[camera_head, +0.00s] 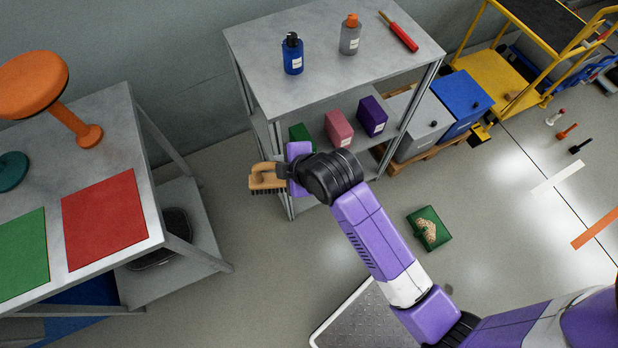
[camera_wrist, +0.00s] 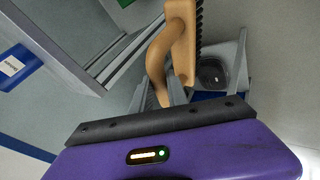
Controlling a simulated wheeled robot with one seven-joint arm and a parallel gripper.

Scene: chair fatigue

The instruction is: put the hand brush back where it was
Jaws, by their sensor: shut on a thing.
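The hand brush (camera_head: 268,178) has a tan wooden handle and dark bristles. It also fills the upper middle of the wrist view (camera_wrist: 180,45), with its bristles along the right side. My gripper (camera_head: 285,172) is shut on the brush and holds it in the air, between the grey shelf unit and the table at the left. In the head view the bristles point down. The fingertips are partly hidden by the brush and my wrist.
The shelf unit (camera_head: 285,85) carries a blue bottle (camera_head: 292,56), a grey bottle (camera_head: 350,36) and boxes below.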

